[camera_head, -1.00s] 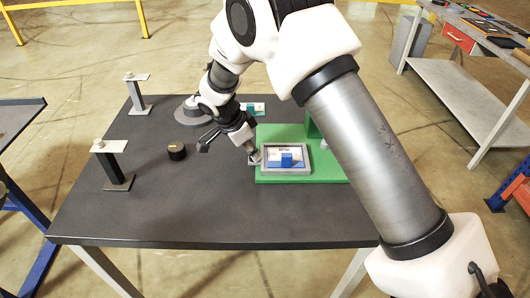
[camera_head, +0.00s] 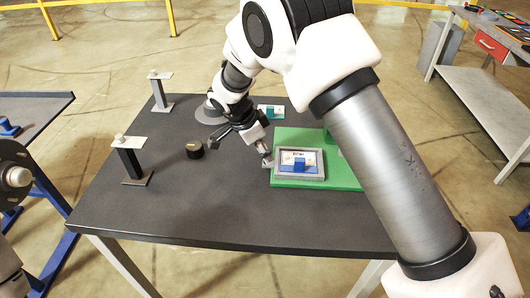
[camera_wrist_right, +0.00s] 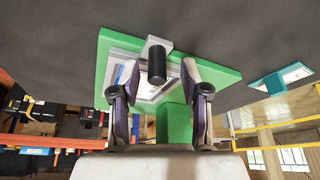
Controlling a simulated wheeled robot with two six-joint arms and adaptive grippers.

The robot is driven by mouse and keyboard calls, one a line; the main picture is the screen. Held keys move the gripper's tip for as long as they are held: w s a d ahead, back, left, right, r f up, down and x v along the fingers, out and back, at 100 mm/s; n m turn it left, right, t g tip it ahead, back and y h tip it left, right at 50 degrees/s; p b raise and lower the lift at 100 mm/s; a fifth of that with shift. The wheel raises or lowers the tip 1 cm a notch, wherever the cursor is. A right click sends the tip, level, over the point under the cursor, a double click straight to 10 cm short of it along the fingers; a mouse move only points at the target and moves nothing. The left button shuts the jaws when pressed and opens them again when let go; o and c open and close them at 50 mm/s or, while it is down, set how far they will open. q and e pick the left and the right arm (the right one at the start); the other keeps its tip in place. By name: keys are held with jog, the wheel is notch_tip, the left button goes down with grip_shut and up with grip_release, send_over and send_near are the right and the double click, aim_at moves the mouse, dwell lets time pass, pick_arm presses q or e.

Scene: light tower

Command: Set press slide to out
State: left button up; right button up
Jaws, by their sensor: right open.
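In the right wrist view, a black cylindrical handle (camera_wrist_right: 157,65) on a grey block (camera_wrist_right: 158,42) stands at the tray's edge. I take this to be the slide's handle. My right gripper (camera_wrist_right: 157,88) is open, with its fingers on either side of the handle in that picture; contact cannot be told. In the head view the right gripper (camera_head: 240,150) is left of the tray. My left gripper is not seen.
Two posts with flat tops (camera_head: 127,143) (camera_head: 160,76) stand on the table's left side. A teal block on a white plate (camera_head: 271,111) is behind the green base. The table's front is clear.

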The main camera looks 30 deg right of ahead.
jog(key=v, duration=1.1)
jog(key=shift+a+f, duration=0.1)
jog(key=shift+f, duration=0.05)
